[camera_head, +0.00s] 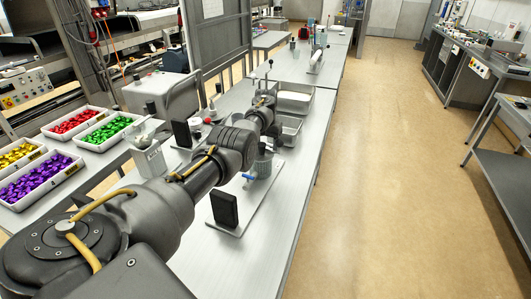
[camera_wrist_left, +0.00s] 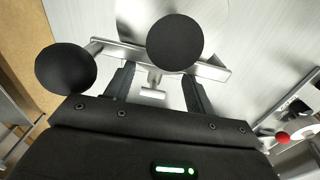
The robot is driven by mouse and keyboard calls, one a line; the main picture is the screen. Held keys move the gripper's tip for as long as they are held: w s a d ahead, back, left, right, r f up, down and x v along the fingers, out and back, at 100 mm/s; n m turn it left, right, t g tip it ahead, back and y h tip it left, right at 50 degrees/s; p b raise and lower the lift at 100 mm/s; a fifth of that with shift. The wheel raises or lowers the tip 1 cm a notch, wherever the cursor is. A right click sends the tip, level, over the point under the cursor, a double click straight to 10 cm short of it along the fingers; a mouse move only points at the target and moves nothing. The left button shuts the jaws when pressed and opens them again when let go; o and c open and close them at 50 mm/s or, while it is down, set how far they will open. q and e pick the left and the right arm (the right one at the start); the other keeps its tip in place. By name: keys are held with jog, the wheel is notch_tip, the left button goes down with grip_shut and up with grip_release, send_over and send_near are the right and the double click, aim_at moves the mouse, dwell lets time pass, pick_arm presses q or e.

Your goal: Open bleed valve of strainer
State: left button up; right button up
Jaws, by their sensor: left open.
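My left gripper (camera_head: 263,97) reaches over the bench from the left in the head view. In the left wrist view its two dark fingers (camera_wrist_left: 158,75) are apart. A metal bar (camera_wrist_left: 212,71) runs across just beyond the fingertips, and a small T-shaped metal piece (camera_wrist_left: 153,92) shows between the fingers. Two black ball knobs (camera_wrist_left: 175,43) stand close to the camera; they also show above the gripper in the head view (camera_head: 270,62). A grey ribbed cylinder (camera_head: 265,165) with a blue handle (camera_head: 248,177) is partly hidden by my arm. I cannot tell which part is the bleed valve. My right gripper is out of view.
Trays of purple (camera_head: 40,180), green and red pieces stand at the left. A metal pan (camera_head: 295,102) lies beyond the gripper. The floor (camera_head: 390,190) at the right is clear.

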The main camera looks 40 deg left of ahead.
pick_arm(q)
jog(key=shift+s+d+f, duration=0.15)
jog(key=shift+s+f, duration=0.05)
jog(key=shift+f, duration=0.3)
jog(key=shift+s+d+f, duration=0.1)
jog(key=shift+s+f, duration=0.1)
jog(key=shift+f, duration=0.3)
grip_shut()
jog(key=shift+c, duration=0.6)
grip_release()
jog(key=shift+o, duration=0.6)
jog(key=shift+w+a+f, duration=0.1)
jog(key=shift+f, duration=0.05)
jog(key=shift+w+a+f+g, duration=0.2)
jog(key=shift+w+a+g, duration=0.1)
jog(key=shift+w, duration=0.1)
jog(key=shift+s+d+r, duration=0.1)
jog(key=shift+r, duration=0.45)
notch_tip(320, 180, up, 10)
jog(key=p, duration=0.8)
jog(key=shift+f, duration=0.15)
jog(key=shift+w+f, duration=0.1)
jog(key=shift+w, duration=0.1)
